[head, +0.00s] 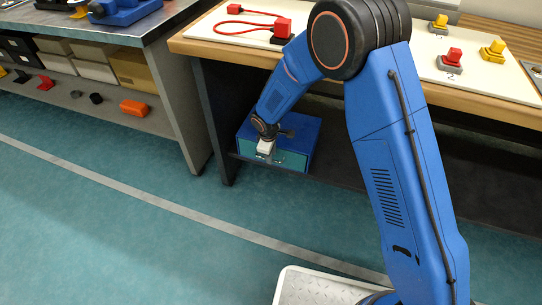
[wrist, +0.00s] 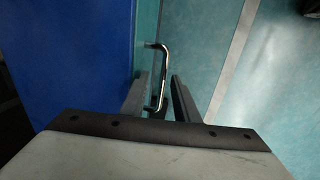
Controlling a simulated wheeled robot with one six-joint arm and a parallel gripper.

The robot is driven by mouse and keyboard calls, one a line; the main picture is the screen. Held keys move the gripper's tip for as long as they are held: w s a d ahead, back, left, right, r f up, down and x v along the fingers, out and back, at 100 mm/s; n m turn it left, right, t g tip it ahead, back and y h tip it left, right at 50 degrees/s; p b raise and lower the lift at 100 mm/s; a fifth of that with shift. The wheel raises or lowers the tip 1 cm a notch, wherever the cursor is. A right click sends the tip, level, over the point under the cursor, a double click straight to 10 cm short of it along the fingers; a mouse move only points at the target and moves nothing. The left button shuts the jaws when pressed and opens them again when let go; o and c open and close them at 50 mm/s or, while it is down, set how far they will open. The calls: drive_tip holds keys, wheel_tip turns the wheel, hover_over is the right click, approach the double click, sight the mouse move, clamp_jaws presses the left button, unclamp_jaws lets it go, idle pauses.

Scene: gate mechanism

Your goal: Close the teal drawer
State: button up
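The teal drawer (head: 286,158) sits in a blue cabinet (head: 302,130) on the low shelf under the workbench. In the wrist view the drawer front (wrist: 147,28) is a narrow teal strip beside the blue cabinet top (wrist: 70,60). A shiny metal bar handle (wrist: 164,62) stands out from the front. My gripper (head: 264,158) is at the drawer front. In the wrist view my gripper (wrist: 159,80) is open, with the handle between its two dark fingers and a gap on the right. How far the drawer stands out is hard to tell.
The workbench top (head: 340,62) overhangs the cabinet, with a dark leg (head: 210,120) to its left. A second bench with a lower shelf of bins (head: 95,70) stands at the left. The teal floor (head: 130,240) in front is clear.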

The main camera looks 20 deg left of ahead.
wheel_tip(320, 180, up, 7)
drive_tip(key=s, duration=0.1)
drive_tip(key=shift+f, duration=0.2)
drive_tip(key=shift+s, duration=0.15)
idle(0.4)
